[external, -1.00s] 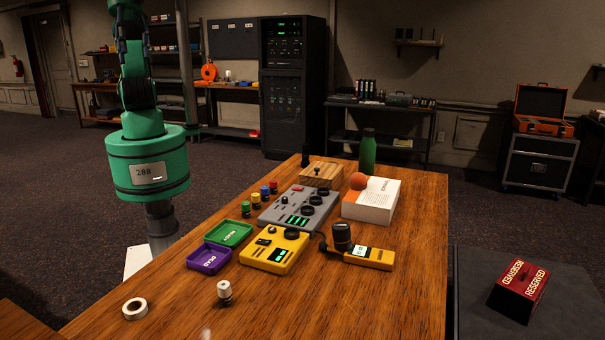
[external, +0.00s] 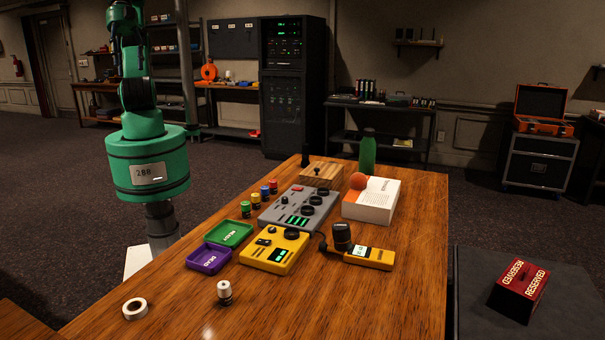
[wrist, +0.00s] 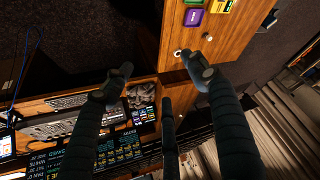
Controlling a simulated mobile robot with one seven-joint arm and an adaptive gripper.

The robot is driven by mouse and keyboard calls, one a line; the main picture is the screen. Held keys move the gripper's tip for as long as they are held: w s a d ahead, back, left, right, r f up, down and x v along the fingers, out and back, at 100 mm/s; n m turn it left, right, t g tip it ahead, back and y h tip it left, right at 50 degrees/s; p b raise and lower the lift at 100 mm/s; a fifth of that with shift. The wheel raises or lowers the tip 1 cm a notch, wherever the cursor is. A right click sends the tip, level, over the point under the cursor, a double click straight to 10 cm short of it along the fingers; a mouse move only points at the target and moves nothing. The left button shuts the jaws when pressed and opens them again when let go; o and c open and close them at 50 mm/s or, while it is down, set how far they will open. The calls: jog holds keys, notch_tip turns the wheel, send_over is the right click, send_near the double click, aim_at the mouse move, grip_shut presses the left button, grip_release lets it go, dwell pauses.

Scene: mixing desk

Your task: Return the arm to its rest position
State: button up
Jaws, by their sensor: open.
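My gripper (wrist: 158,78) shows in the wrist view with its dark fingers spread apart and nothing between them. It is above the floor side of the wooden desk (external: 400,290), clear of the things on it. In the external view my green arm stands at the desk's left side, its upper part running out of the top of the picture, and the gripper is not seen there. The wrist view also shows the white tape roll (wrist: 186,52), the purple tray (wrist: 194,17) and part of the yellow device (wrist: 221,5).
On the desk are a green tray (external: 230,234), a grey mixer (external: 298,208), a book (external: 371,204), a green bottle (external: 367,154) and a small white-topped cylinder (external: 225,292). The wrist view shows a second desk with keyboards (wrist: 70,101) and screens (wrist: 105,152) below the fingers.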

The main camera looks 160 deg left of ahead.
notch_tip(320, 180, down, 5)
jog(key=b, duration=0.5)
jog(key=shift+f, duration=0.1)
